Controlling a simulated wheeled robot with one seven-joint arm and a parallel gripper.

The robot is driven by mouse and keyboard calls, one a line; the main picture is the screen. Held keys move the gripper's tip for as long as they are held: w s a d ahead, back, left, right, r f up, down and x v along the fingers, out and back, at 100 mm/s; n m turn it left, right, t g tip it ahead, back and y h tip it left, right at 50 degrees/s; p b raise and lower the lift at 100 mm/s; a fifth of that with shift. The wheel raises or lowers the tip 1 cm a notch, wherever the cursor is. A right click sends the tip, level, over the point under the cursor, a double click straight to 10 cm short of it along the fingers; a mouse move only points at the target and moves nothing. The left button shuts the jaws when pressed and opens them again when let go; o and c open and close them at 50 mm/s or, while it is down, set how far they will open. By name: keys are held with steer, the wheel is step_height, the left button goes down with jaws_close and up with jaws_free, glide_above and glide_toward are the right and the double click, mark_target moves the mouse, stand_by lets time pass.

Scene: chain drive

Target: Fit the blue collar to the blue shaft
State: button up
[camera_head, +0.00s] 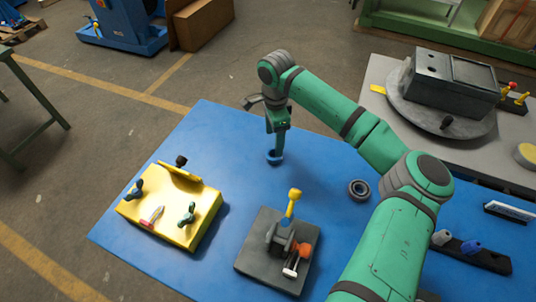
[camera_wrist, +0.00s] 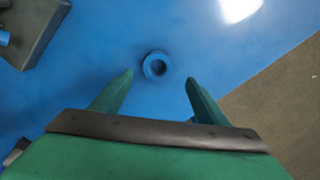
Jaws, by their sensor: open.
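A small blue ring, which looks like the blue collar (camera_head: 274,158), lies flat on the blue table below my gripper (camera_head: 277,147). In the wrist view the collar (camera_wrist: 157,66) shows its round hole, just ahead of and between the two fingertips. My gripper (camera_wrist: 159,79) is open and empty, with its green fingers apart. The gripper partly covers the collar in the head view. I cannot surely pick out the blue shaft; a small blue piece (camera_wrist: 4,38) shows at the left edge of the wrist view beside a grey block.
A grey base with a yellow-handled clamp (camera_head: 291,204) stands at the front. A yellow fixture (camera_head: 187,228) is at left. A dark ring (camera_head: 359,189) and a black rack with knobs (camera_head: 485,259) are at right. The table around the collar is clear.

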steer(key=shift+d+f, duration=0.1)
steer(key=shift+f, duration=3.1)
steer(key=c, duration=1.5)
